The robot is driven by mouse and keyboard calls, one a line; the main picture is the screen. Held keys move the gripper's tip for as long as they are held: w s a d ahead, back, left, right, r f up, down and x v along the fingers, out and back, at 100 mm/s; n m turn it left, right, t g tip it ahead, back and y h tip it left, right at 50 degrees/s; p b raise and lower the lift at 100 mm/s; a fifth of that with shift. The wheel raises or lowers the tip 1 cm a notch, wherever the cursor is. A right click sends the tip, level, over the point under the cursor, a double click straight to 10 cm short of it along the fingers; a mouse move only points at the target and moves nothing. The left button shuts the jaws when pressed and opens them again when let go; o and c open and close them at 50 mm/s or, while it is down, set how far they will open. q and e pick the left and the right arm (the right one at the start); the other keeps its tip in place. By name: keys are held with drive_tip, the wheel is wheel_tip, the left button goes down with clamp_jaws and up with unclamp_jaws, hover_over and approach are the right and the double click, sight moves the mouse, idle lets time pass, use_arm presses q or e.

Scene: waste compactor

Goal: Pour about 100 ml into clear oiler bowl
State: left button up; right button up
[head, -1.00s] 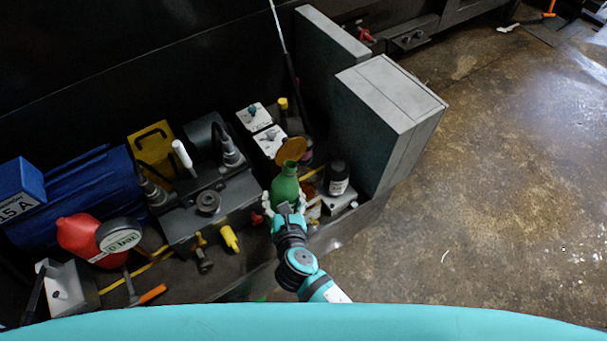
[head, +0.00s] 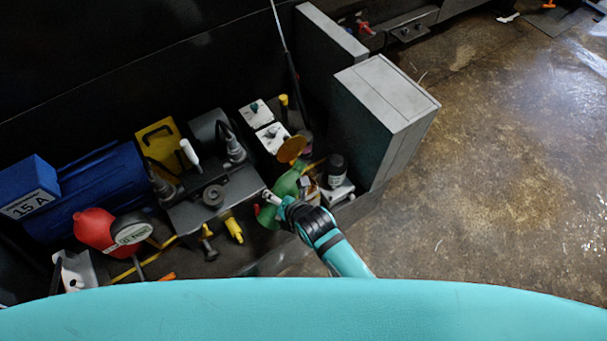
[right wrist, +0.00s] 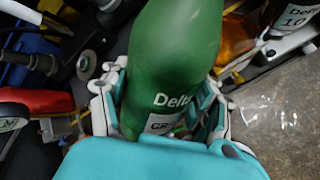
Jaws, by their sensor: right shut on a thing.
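A green bottle (head: 286,186) with a "Delta" label is held in my right gripper (head: 274,203). Whether liquid flows is not visible. My left gripper is out of view.
A dark bottle with a white label (head: 336,172) stands close to the right. A grey cabinet (head: 385,110) rises behind it. Open floor lies right.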

drive_tip(key=shift+s+a+r+m+g+y+b, duration=0.15)
drive_tip(key=shift+m+g+y+b, duration=0.15)
drive_tip(key=shift+g, duration=0.1)
drive_tip(key=shift+s+a+g+y, duration=0.1)
drive_tip(key=shift+g+y, duration=0.2)
drive_tip(key=shift+g, duration=0.1)
drive_tip(key=shift+r+m+g+p, duration=0.3)
drive_tip(key=shift+r+g+p, duration=0.15)
drive_tip(key=shift+r, duration=0.1)
drive_tip(key=shift+r+g+y+p, duration=0.25)
drive_tip(key=shift+r+y+p, duration=0.05)
drive_tip(key=shift+r+p, duration=0.2)
drive_tip(key=shift+f+m, duration=0.1)
drive_tip(key=shift+m, duration=0.2)
drive_tip(key=shift+s+a+g+y, duration=0.15)
drive_tip(key=shift+s+g+y, duration=0.2)
drive_tip(key=shift+g+y, duration=0.05)
drive_tip(key=shift+m, duration=0.3)
idle(1.3)
